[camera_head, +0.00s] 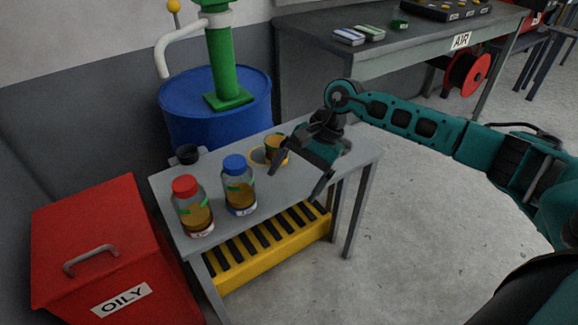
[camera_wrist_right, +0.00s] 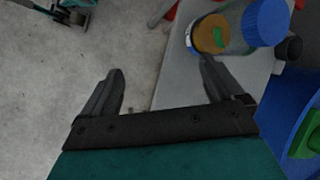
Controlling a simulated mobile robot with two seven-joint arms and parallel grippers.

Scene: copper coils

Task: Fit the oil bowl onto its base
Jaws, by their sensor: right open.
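A small amber cup-like piece (camera_head: 275,144), perhaps the oil bowl, is at the back of the grey bench, partly hidden by my right gripper. A yellow ring (camera_head: 257,158), perhaps its base, shows beside it. I cannot tell whether they touch. My right gripper (camera_head: 298,173) is open above the right part of the bench, its fingers pointing down. In the wrist view its spread fingers (camera_wrist_right: 162,70) have nothing held between them. Neither piece can be made out in that view.
A red-lidded jar (camera_head: 192,208) and a blue-lidded jar (camera_head: 239,186) of amber liquid stand on the bench (camera_head: 168,194), near a black cup (camera_head: 187,154). A blue drum (camera_head: 190,112) stands behind, a red OILY bin (camera_head: 100,243) at left. Floor at right is clear.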

